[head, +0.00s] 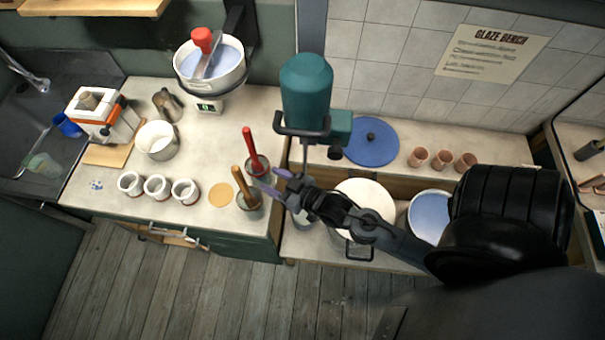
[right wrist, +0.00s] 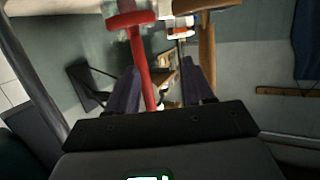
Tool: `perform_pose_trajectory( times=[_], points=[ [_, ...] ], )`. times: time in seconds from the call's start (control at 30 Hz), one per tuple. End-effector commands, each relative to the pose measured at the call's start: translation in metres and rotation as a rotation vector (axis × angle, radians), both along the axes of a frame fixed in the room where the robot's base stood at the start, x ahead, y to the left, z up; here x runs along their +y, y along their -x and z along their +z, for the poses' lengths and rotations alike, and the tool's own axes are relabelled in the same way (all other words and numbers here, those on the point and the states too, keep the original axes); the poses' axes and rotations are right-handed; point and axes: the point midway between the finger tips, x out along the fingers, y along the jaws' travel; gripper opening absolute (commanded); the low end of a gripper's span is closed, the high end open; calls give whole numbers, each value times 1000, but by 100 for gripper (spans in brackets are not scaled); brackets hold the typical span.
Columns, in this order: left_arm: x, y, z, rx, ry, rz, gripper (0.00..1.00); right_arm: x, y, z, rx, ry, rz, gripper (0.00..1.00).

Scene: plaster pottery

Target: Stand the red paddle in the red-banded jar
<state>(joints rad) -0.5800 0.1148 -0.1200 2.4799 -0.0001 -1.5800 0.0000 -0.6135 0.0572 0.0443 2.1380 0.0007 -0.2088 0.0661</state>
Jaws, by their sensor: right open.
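The red paddle (head: 250,145) stands with its handle up in a small jar (head: 257,168) at the right end of the left counter. I cannot tell whether the handle lies between the fingertips. My right gripper (head: 267,186) is open, just right of the two jars; its fingers also show in the wrist view (right wrist: 162,90). My left gripper is not in view.
A wooden-handled tool (head: 241,183) stands in a second jar (head: 250,201) close in front. A tan disc (head: 221,195) and several white cups (head: 157,187) lie to the left. The teal mixer (head: 307,90) rises behind my right gripper. Bare counter (head: 205,150) lies left of the jars.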

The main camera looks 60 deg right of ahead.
Motion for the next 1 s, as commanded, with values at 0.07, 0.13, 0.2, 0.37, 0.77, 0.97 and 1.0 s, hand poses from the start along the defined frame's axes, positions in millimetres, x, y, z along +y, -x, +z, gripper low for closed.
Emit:
perform_pose_trajectory(
  times=[0.07, 0.13, 0.2, 0.37, 0.77, 0.97, 1.0],
  points=[
    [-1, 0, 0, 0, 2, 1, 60, 13, 5, -5, 146, 6, 22, 52],
    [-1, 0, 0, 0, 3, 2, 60, 23, 15, -10, 286, 13, 41, 52],
    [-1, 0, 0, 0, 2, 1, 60, 32, 29, -14, 420, 22, 60, 52],
    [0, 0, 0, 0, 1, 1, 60, 47, 67, -16, 689, 52, 102, 52],
    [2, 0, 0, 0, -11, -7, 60, 58, 126, -7, 998, 97, 150, 52],
    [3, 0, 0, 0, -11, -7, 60, 58, 128, -6, 1005, 97, 150, 52],
    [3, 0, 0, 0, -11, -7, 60, 57, 128, -6, 1005, 97, 150, 52]
  ],
)
